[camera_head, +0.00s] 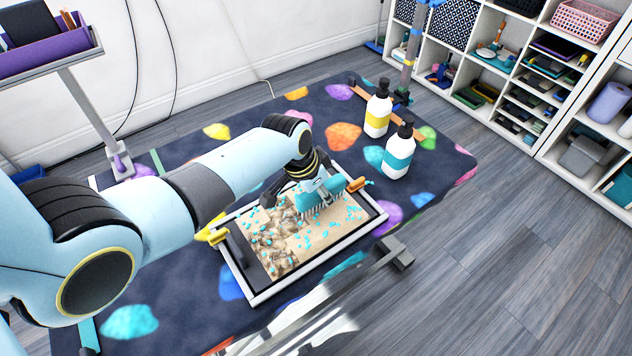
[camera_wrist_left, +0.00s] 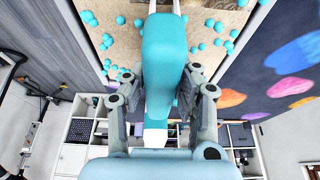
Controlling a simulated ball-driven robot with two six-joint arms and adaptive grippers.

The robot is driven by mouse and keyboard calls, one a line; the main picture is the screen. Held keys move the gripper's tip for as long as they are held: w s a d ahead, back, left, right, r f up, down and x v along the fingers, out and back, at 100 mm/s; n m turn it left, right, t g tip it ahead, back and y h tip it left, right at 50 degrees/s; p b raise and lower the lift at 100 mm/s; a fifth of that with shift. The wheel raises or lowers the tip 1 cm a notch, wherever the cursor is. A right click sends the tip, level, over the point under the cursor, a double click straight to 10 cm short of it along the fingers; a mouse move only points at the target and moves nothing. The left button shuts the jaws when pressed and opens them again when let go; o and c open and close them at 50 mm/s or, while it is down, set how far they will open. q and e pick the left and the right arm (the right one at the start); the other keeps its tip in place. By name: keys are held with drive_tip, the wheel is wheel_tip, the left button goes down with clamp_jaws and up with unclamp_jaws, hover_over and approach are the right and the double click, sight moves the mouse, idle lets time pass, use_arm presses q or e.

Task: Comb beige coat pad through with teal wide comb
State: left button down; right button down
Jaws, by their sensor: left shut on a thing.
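The beige coat pad (camera_head: 284,252) lies in a framed tray (camera_head: 253,296) on the dark patterned table mat. Many small cyan bits are scattered over it, and its left part looks rougher and more tufted than its right. My left gripper (camera_wrist_left: 160,95) is shut on the teal wide comb (camera_wrist_left: 164,50), gripping its handle. In the head view the comb (camera_head: 318,198) is over the far part of the pad, its teeth pointing down at the surface. I cannot tell how deep the teeth reach. My right gripper is not in view.
A bottle with a yellow label (camera_head: 377,112) and one with a teal label (camera_head: 398,155) stand beyond the tray. Orange (camera_head: 356,184) and yellow (camera_head: 212,231) clips sit at the tray's edges. A shelf unit (camera_head: 540,75) stands at the right, past open floor.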

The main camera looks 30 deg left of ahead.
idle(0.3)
use_arm(q)
drive_tip(key=s+d+p, duration=0.1)
drive_tip(key=d, duration=0.1)
drive_tip(key=s+d+p, duration=0.1)
drive_tip(key=d, duration=0.2)
drive_tip(key=s+d+p, duration=0.1)
drive_tip(key=d, duration=0.1)
drive_tip(key=shift+s+d+f, duration=0.1)
drive_tip(key=shift+s+d, duration=0.1)
drive_tip(key=shift+d, duration=0.05)
drive_tip(key=shift+s+a, duration=0.15)
drive_tip(key=shift+s, duration=0.05)
drive_tip(key=s+p, duration=0.1)
drive_tip(key=s+a+p, duration=0.1)
drive_tip(key=s+p, duration=0.1)
drive_tip(key=shift+s+a+r, duration=0.2)
drive_tip(key=shift+s+a, duration=0.05)
drive_tip(key=shift+s, duration=0.1)
drive_tip(key=s, duration=0.1)
drive_tip(key=s+a, duration=0.1)
drive_tip(key=s, duration=0.1)
drive_tip(key=s+a, duration=0.1)
drive_tip(key=s, duration=0.1)
drive_tip(key=shift+f, duration=0.2)
drive_tip(key=shift+w, duration=0.1)
